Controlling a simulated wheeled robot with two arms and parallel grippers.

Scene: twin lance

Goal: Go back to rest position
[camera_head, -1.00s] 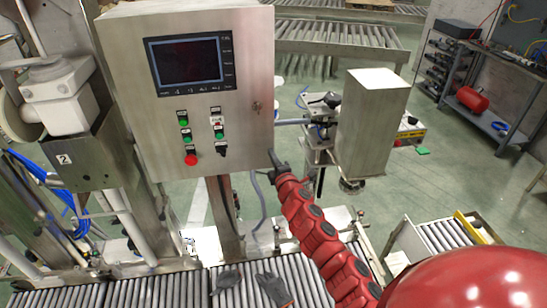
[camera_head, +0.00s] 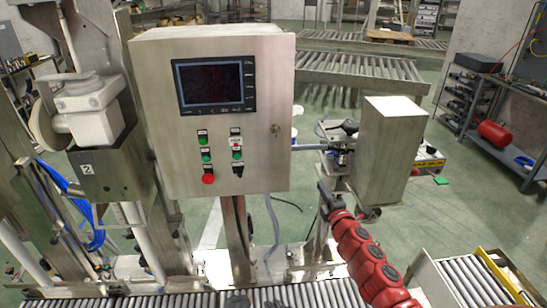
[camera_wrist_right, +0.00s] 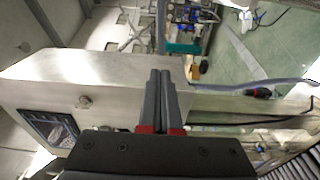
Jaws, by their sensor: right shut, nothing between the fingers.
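My right gripper (camera_head: 324,190) is at the end of my red arm, to the right of the grey control box (camera_head: 215,110) and below its lower right side. In the right wrist view its two dark fingers (camera_wrist_right: 164,78) lie together, shut with nothing between them. The control box shows behind them in that view, with its screen (camera_wrist_right: 48,130) at the lower left. I cannot make out my left gripper.
A metal column box (camera_head: 385,150) stands just right of the right gripper. A roller conveyor (camera_head: 318,294) runs along the bottom, with small dark shapes (camera_head: 237,301) I cannot identify. A machine (camera_head: 100,130) stands left.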

